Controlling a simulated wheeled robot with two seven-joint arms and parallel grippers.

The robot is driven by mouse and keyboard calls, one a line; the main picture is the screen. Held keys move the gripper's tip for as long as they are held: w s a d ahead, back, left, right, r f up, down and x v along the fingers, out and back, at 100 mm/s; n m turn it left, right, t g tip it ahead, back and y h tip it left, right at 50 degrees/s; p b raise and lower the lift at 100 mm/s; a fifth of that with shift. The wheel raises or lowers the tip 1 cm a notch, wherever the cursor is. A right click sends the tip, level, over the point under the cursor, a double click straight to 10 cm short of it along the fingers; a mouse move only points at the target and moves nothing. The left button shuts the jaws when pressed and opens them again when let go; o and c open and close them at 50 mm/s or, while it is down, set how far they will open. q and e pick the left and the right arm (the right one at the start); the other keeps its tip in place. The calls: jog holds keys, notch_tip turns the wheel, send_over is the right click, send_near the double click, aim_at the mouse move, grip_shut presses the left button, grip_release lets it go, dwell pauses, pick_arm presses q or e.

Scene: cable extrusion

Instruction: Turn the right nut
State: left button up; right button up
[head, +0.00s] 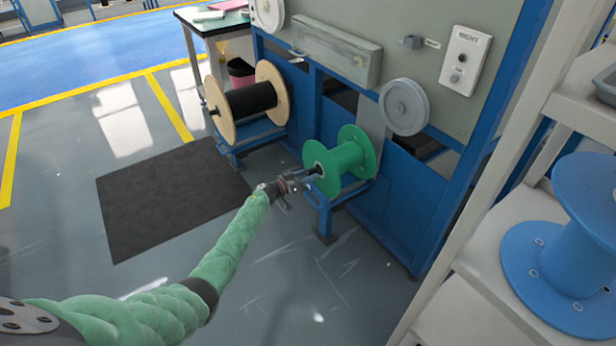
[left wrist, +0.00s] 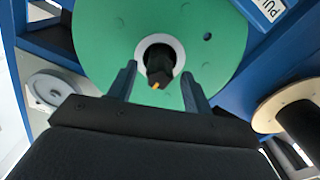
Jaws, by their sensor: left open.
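A green spool (head: 341,160) sits on a blue stand at the machine. In the left wrist view its green flange (left wrist: 110,35) faces me, with a white ring around a dark shaft end, which looks like the nut (left wrist: 158,64) and has a small orange mark. My left gripper (head: 308,176) is at the near face of the spool. In the wrist view its two fingers (left wrist: 160,90) are apart, one on each side below the dark nut, with no visible contact. My right gripper is not in view.
A wooden spool with black cable (head: 249,99) stands on the machine to the left. A grey wheel (head: 404,107) is mounted on the panel. A white shelf (head: 480,235) with a blue spool (head: 568,250) is at the right. A dark mat (head: 165,195) lies on open floor.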

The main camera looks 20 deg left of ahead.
pick_arm(q)
jog(key=shift+w+d, duration=0.2)
jog(key=shift+w, duration=0.05)
jog(key=c, duration=1)
jog(key=shift+o, duration=0.2)
